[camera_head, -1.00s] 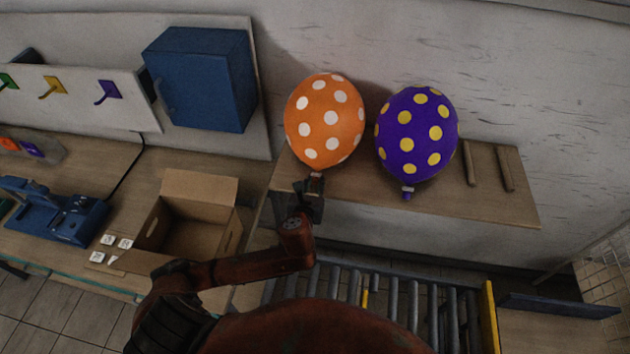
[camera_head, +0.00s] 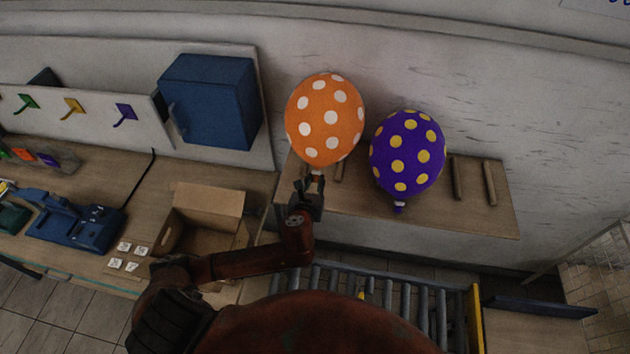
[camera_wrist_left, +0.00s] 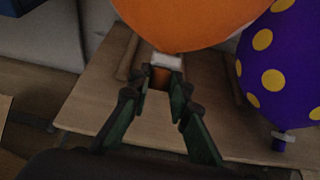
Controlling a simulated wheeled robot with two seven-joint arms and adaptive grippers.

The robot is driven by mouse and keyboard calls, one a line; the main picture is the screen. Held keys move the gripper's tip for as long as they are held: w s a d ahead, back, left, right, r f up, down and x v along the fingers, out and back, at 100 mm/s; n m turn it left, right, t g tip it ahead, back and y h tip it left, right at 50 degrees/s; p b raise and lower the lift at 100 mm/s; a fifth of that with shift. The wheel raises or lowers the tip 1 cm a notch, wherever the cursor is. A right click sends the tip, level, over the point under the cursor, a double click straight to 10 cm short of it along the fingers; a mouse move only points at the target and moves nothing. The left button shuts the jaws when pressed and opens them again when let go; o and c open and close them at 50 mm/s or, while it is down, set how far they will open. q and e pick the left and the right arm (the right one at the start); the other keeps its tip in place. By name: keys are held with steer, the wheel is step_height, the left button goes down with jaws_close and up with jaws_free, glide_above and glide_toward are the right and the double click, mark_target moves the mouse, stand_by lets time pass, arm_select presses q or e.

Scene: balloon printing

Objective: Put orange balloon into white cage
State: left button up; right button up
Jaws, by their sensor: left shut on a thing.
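The orange balloon with white dots (camera_head: 325,120) is above the left end of the wooden shelf in the head view. My left gripper (camera_head: 314,178) is shut on its neck from below. In the left wrist view the balloon (camera_wrist_left: 185,20) fills the top, and its white clip and orange neck sit between the fingertips (camera_wrist_left: 165,78). A white cage is not clearly identifiable; a wire mesh structure (camera_head: 597,275) shows at the far right edge of the head view. My right gripper is not in view.
A purple balloon with yellow dots (camera_head: 407,153) stands close right of the orange one. The wooden shelf (camera_head: 470,218) has short pegs. A roller conveyor (camera_head: 400,300) lies below. An open cardboard box (camera_head: 205,220) and a blue machine (camera_head: 75,222) are on the left table.

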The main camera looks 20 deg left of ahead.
mark_target(318, 166)
arm_select(q)
steer(key=shift+r, duration=2.3)
